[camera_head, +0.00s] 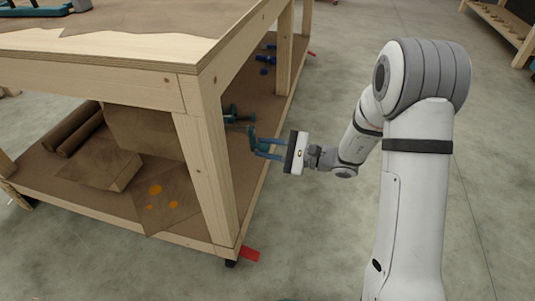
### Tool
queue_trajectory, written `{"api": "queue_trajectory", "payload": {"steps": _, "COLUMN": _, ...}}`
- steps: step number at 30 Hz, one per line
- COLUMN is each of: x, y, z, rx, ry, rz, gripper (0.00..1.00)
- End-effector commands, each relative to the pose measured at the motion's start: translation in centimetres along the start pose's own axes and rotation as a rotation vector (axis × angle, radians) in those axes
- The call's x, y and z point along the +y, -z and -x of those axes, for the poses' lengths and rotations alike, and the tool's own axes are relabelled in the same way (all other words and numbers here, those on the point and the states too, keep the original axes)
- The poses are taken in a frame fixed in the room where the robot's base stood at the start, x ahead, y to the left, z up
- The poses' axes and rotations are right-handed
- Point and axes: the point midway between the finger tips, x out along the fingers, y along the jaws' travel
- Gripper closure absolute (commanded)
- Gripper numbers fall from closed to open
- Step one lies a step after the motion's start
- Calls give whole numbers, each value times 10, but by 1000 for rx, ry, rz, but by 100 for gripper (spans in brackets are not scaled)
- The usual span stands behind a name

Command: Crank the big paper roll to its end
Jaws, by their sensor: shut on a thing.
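Two brown paper rolls (72,128) lie side by side on the lower shelf of the wooden workbench, at the left. I cannot tell which one is the big one. A blue-green crank (231,114) sticks out beside the front right bench leg, and its link to a roll is hidden behind that leg and the bench. My gripper (258,147) reaches in from the right, level with the crank, its blue fingers pointing left. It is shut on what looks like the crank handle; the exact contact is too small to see.
The workbench (196,95) fills the left, its leg close to my gripper. Its lower shelf holds brown sheets, a box-like brown block (143,130) and orange spots. Blue tools (266,59) lie further back. A red piece (250,254) sits by the bench foot.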

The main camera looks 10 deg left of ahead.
Motion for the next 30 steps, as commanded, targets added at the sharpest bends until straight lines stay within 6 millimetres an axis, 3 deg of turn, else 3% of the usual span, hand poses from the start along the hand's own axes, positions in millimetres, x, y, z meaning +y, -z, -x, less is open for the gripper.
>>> {"api": "queue_trajectory", "payload": {"steps": 18, "x": -3, "y": 0, "z": -1, "rx": -3, "ry": 0, "rz": 44, "gripper": 98}}
{"api": "queue_trajectory", "payload": {"steps": 19, "x": -3, "y": 0, "z": -1, "rx": -3, "ry": 0, "rz": 44, "gripper": 74}}
{"api": "queue_trajectory", "payload": {"steps": 26, "x": -2, "y": 0, "z": -1, "rx": -2, "ry": 0, "rz": 42, "gripper": 55}}
{"api": "queue_trajectory", "payload": {"steps": 30, "x": -2, "y": 1, "z": 0, "rx": -1, "ry": 0, "rz": 42, "gripper": 54}}
